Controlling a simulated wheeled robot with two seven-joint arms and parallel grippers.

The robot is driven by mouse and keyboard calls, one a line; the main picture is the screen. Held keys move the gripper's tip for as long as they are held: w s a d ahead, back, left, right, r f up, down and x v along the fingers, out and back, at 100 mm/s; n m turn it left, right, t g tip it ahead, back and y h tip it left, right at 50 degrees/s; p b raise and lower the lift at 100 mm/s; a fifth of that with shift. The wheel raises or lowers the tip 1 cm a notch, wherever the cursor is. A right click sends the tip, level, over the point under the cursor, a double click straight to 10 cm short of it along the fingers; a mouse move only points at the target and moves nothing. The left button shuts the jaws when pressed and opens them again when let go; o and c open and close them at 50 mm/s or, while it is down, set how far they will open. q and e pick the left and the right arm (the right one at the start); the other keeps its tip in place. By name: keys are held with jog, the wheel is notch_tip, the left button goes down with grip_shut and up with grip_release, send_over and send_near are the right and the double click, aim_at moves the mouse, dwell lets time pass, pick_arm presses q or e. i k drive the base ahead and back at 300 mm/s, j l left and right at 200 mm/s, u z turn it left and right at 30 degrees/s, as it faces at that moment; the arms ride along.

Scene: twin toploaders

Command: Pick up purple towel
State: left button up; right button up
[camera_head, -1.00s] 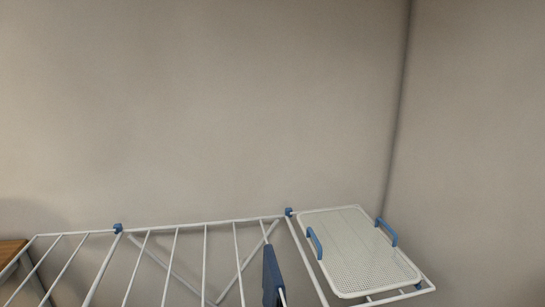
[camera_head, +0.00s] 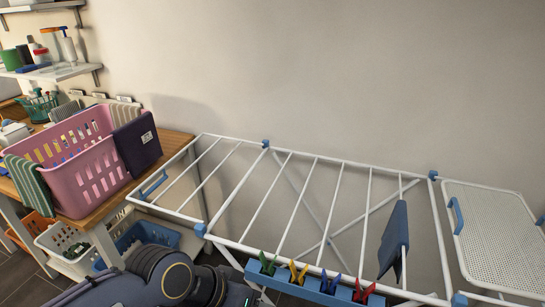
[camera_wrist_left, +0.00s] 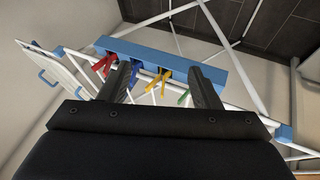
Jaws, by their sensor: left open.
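A dark purple towel (camera_head: 137,143) with a small white label hangs over the right end of a pink laundry basket (camera_head: 88,178) on the wooden table. My left gripper (camera_wrist_left: 159,69) is open in the left wrist view, with nothing seen between its fingers. It points toward the blue peg holder (camera_wrist_left: 176,62) on the drying rack, away from the purple towel, which does not show in that view. In the head view my left arm (camera_head: 175,277) comes in at the bottom, and its gripper is not seen there. My right gripper is not in view.
A white drying rack (camera_head: 352,161) fills the middle and right. A dark blue cloth (camera_head: 393,240) hangs on it. A green striped cloth (camera_head: 30,186) hangs at the basket's left end. Shelves (camera_head: 50,72) with bottles are above, and bins (camera_head: 140,240) sit below the table.

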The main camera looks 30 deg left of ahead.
aim_at(137, 141)
jog(key=u, duration=2.05)
jog(key=i+j, duration=0.25)
jog(key=j+z, duration=0.05)
jog(key=j, duration=0.05)
